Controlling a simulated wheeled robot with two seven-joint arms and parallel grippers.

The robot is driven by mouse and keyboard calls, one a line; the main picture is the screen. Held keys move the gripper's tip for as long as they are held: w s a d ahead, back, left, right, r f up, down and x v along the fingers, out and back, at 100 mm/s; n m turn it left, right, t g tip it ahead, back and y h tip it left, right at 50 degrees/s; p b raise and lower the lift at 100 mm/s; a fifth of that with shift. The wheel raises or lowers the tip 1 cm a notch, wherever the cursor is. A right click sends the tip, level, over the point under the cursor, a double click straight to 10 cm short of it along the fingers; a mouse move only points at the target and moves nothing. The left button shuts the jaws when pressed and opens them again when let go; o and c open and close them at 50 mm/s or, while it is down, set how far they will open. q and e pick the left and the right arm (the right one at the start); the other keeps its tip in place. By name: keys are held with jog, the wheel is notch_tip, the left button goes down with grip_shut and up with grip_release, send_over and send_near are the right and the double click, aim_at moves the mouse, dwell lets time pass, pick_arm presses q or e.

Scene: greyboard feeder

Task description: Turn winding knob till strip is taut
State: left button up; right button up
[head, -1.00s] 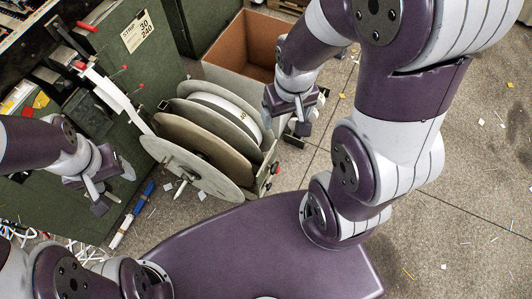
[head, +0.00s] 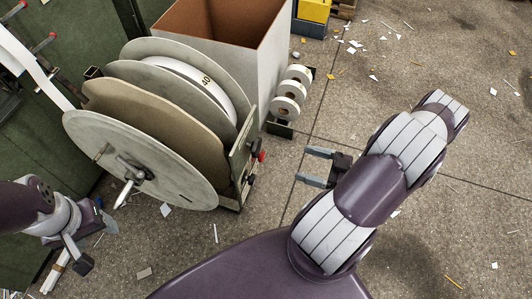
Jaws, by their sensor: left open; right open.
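A large reel with several grey and tan discs (head: 180,190) stands at the left. A crank with a pale tapered knob (head: 124,194) sits at the hub of its front disc. A white strip (head: 38,58) runs down from the upper left to behind the reel; I cannot tell how tight it is. A white roll marked 40 (head: 205,80) sits between the rear discs. My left gripper (head: 96,244) is open and empty, below and left of the crank knob, apart from it. My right gripper (head: 306,166) is open and empty, right of the reel.
A red knob (head: 262,156) sits on the reel's side frame. An open cardboard-lined bin (head: 270,70) stands behind the reel, with small white rolls (head: 287,106) beside it. A green cabinet (head: 35,140) is at left. Open floor with scraps lies at right.

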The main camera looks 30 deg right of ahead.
aim_at(259, 147)
jog(key=b+x, duration=0.1)
jog(key=x, duration=0.2)
jog(key=b+x, duration=0.2)
jog(key=x, duration=0.2)
jog(key=r+b+x, duration=0.1)
jog(key=x, duration=0.3)
jog(key=shift+w, duration=0.25)
jog(key=shift+w+a+r+t, duration=0.1)
jog(key=shift+w+a+t, duration=0.2)
jog(key=shift+w+a, duration=0.2)
